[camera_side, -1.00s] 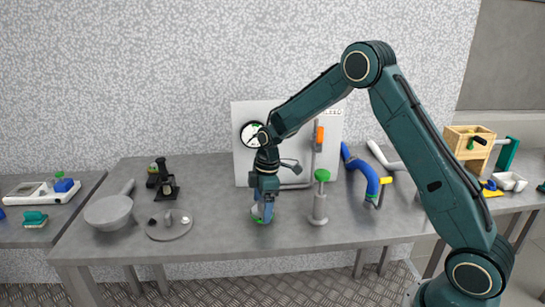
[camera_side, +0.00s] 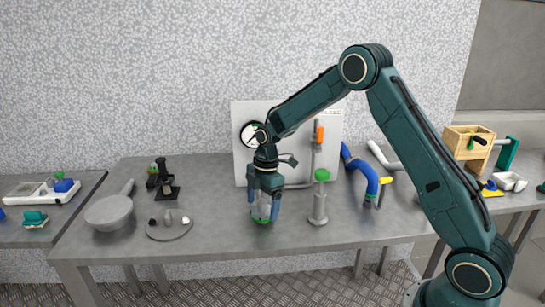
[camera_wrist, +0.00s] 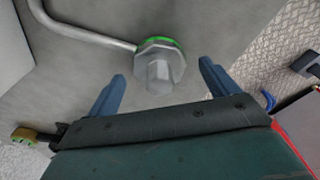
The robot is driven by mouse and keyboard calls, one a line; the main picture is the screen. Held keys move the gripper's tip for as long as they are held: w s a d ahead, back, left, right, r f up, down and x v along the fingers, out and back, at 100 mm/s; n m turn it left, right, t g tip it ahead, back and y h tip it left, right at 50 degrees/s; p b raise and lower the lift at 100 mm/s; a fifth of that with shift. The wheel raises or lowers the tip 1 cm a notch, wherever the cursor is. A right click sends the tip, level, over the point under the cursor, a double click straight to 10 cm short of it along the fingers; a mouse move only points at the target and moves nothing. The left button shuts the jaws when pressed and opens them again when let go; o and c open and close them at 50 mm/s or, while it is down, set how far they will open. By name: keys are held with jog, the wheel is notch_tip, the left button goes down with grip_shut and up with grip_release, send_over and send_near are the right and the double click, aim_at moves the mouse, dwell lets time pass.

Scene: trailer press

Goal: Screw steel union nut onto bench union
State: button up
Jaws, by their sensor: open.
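My gripper (camera_side: 263,214) is open and points down over the front middle of the bench. In the wrist view, its two blue fingers (camera_wrist: 163,72) stand apart on either side of a grey steel hex fitting (camera_wrist: 160,62) with a green ring at its far edge. I take this to be the union nut at the bench union. Clear gaps show between the fitting and both fingers. In the side view, the fitting is partly hidden between the fingers, with green at its base. I cannot tell how far the nut is threaded.
A grey post with a green top (camera_side: 321,175) stands close to the right of my gripper. Behind is a white panel (camera_side: 245,165) with a gauge. A blue bent pipe (camera_side: 361,175) lies right; a round grey plate (camera_side: 168,233) and a pan (camera_side: 108,213) stand left.

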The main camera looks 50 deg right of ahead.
aim_at(262, 202)
jog(key=shift+n+g, duration=0.3)
jog(key=shift+n, duration=2)
jog(key=shift+r, duration=0.2)
jog(key=shift+r, duration=1.8)
jog(key=shift+r, duration=0.1)
jog(key=shift+s+r, duration=0.1)
jog(key=shift+r, duration=0.15)
jog(key=s+a+r+m+t+h, duration=0.1)
jog(key=s+a+r+m+t, duration=0.25)
jog(key=s+r+m, duration=0.9)
jog(key=s+r+m+t, duration=0.1)
jog(key=s+m, duration=0.3)
jog(key=s, duration=0.6)
jog(key=s+a+r+m+t, duration=0.1)
jog(key=s+r+m, duration=0.2)
jog(key=s, duration=0.6)
jog(key=shift+s+a+r+m, duration=0.25)
jog(key=shift+s+r+m, duration=0.1)
jog(key=shift+r, duration=0.1)
